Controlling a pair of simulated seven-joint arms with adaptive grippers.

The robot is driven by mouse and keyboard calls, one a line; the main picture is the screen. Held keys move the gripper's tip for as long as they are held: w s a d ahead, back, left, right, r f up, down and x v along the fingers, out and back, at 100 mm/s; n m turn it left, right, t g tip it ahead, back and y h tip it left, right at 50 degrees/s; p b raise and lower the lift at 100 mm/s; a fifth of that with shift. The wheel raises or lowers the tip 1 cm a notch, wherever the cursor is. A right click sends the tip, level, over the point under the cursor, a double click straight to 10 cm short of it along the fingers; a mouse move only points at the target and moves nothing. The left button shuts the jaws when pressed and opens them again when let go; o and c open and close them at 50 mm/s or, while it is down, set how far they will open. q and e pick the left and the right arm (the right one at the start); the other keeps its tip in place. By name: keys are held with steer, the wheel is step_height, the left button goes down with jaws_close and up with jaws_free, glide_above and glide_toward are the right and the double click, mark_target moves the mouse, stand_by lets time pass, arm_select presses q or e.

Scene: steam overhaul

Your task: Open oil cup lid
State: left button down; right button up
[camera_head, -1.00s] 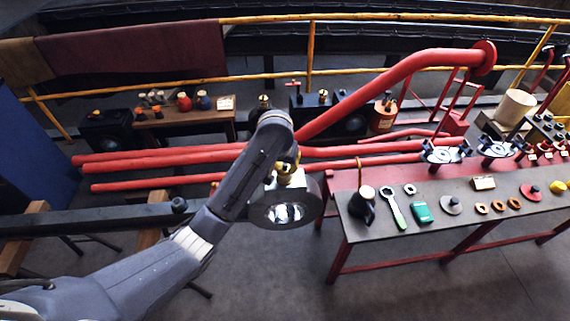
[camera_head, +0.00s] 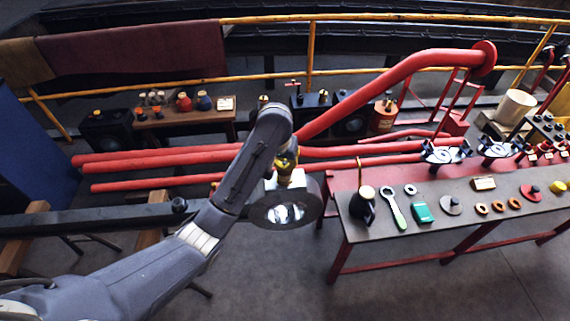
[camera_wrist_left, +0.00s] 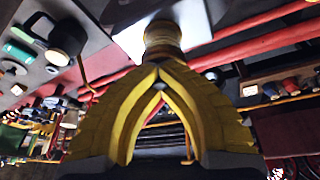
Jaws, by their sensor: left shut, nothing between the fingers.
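The brass oil cup (camera_wrist_left: 162,38) shows in the left wrist view as a rounded, ringed piece just beyond my fingertips, above a pale block. In the head view its brass is small and partly hidden below my left gripper (camera_head: 287,163), on the dark round rod end with a bright bore. My left gripper also fills the middle of the left wrist view (camera_wrist_left: 158,69), its yellow fingers closed to a point and empty. The tips appear at or very near the cup; contact is unclear. Whether the lid is open cannot be told. My right gripper is not in view.
The round rod end (camera_head: 260,213) joins a long dark bar at left. Red pipes (camera_head: 160,160) run behind.

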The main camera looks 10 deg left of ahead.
arm_select(q)
steer(key=shift+w+a+r+g, duration=0.3)
steer(key=shift+w+r+g, duration=0.3)
steer(key=shift+g, duration=0.5)
steer(key=shift+w+r+n+g+h, duration=0.15)
steer(key=shift+w+g+h, duration=0.1)
steer(key=shift+g, duration=0.45)
steer(key=shift+w+r+n+g+h, duration=0.15)
steer(key=shift+w+g+h, duration=0.1)
steer(key=shift+g, duration=0.45)
steer(key=shift+w+g, duration=0.1)
steer(key=shift+g, duration=0.3)
steer(key=c, duration=2.1)
jaws_free()
steer(key=o, duration=0.7)
steer(key=shift+o, duration=0.2)
steer(key=shift+r, duration=0.1)
steer(key=v, duration=1.1)
steer(key=shift+a+r, duration=0.2)
steer(key=shift+r, duration=0.15)
steer(key=shift+w, duration=0.1)
